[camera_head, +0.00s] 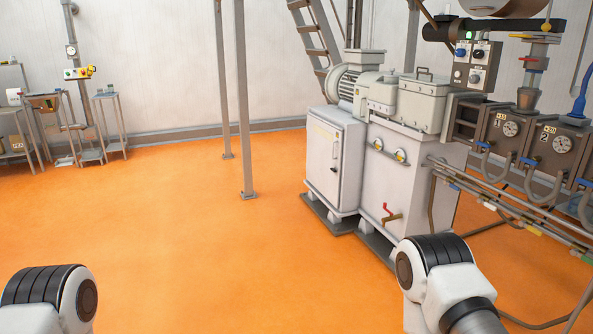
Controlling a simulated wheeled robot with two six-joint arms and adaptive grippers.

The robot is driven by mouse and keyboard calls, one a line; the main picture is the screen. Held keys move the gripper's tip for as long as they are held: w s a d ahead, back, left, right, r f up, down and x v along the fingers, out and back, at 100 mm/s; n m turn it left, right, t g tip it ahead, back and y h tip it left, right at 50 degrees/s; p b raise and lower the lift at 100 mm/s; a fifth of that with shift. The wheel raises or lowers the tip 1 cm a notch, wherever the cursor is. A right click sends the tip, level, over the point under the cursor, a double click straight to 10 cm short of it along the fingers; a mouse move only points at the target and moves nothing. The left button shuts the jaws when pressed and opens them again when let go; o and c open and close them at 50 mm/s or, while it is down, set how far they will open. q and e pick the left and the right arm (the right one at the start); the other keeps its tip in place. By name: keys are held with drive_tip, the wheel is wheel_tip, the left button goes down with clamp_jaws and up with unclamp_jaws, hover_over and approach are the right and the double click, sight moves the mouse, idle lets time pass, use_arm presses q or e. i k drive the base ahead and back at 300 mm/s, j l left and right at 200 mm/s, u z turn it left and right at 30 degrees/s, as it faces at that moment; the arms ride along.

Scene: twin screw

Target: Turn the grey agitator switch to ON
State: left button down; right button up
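A grey control box (478,66) with a blue button and several dark knobs is mounted at the upper right, above the machine. Its labels are too small to read, so I cannot tell which knob, if any, is the agitator switch, or how it is set. Parts of my left and right arms show at the bottom left and bottom right. Both are well apart from the control box. Neither gripper is in view.
A grey-white machine cabinet (337,165) with a motor stands right of centre. Barrel modules with gauges (511,129) and pipes line the right side. A grey post (243,110) stands left of the cabinet. Small stands (108,122) are far left. The orange floor (190,240) is clear.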

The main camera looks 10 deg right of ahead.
sight(473, 79)
drive_tip(key=i+l+z, duration=0.1)
drive_tip(key=i+z, duration=0.3)
drive_tip(key=i+j+z, duration=0.1)
drive_tip(key=i+z, duration=0.3)
drive_tip(key=i, duration=0.2)
drive_tip(key=i+j+z, duration=0.35)
drive_tip(key=i, duration=0.15)
drive_tip(key=i+j+z, duration=0.2)
drive_tip(key=i+z, duration=0.2)
drive_tip(key=i, duration=0.05)
